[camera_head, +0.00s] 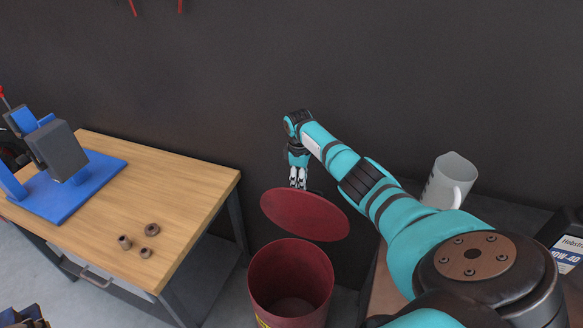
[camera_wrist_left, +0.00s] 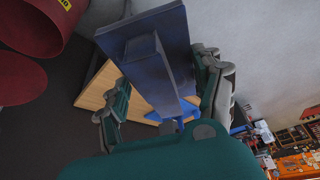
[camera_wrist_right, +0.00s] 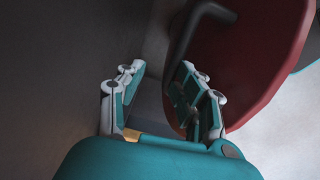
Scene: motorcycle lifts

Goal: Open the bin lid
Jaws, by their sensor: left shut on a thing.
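The red bin (camera_head: 290,285) stands open on the floor, its inside visible. Its red round lid (camera_head: 305,216) is raised and tilted at the bin's back edge. My right gripper (camera_head: 298,180) is just above and behind the lid. In the right wrist view its fingers (camera_wrist_right: 160,100) are apart with nothing clearly between them; the lid (camera_wrist_right: 245,50) is beside the right finger. The bin (camera_wrist_left: 40,22) and lid (camera_wrist_left: 18,80) also show in the left wrist view.
A wooden workbench (camera_head: 190,185) is left of the bin, with a blue machine (camera_head: 55,160) and 3 small brown rings (camera_head: 147,230). A dark wall is close behind the bin.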

